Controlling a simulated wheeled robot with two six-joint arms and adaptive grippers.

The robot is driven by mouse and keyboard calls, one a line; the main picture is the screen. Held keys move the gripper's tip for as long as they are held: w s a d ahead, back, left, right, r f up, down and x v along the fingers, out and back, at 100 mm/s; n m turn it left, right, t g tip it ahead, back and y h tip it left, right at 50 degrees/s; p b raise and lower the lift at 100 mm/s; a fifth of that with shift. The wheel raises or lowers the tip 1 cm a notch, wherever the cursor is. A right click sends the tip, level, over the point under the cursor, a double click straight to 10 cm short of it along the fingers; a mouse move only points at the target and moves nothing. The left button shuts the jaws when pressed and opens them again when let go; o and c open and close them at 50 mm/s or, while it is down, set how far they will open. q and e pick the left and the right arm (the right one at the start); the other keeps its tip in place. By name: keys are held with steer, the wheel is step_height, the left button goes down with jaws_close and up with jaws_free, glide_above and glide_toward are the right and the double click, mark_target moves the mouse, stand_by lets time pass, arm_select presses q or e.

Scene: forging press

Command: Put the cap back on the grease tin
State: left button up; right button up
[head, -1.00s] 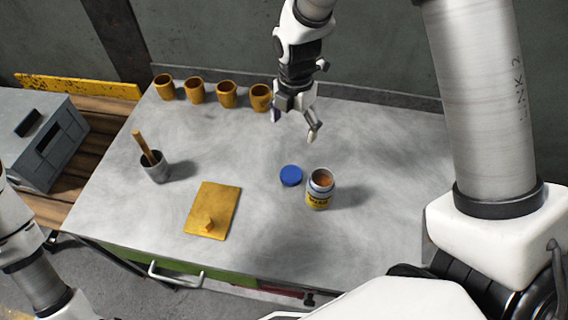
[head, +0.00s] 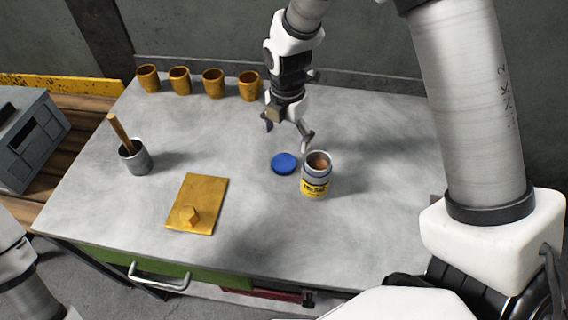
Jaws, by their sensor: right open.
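The grease tin (head: 315,180) stands upright and open on the metal table, with brown grease showing inside and a yellow label on its side. The blue cap (head: 284,163) lies flat on the table just left of the tin, apart from it. My right gripper (head: 287,138) is open and empty, pointing down above and behind the cap, with one finger to the left and one to the right near the tin's far side. My left arm (head: 22,270) shows at the lower left edge, but its gripper is out of view.
Several yellow-brown cups (head: 213,83) stand in a row at the back left. A grey pot (head: 137,160) holds a wooden-handled tool. A yellow board (head: 199,204) with a small knob lies front left. A grey box (head: 27,140) is beyond the left edge. The table's right side is clear.

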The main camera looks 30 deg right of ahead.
mark_target(284, 161)
steer(key=shift+f, duration=1.35)
steer(key=f, duration=0.4)
steer(key=shift+s+a+f, duration=0.1)
steer(key=shift+s+a, duration=0.05)
steer(key=shift+a, duration=0.25)
steer(key=shift+f, duration=0.55)
steer(key=shift+r, duration=0.1)
steer(key=c, duration=1)
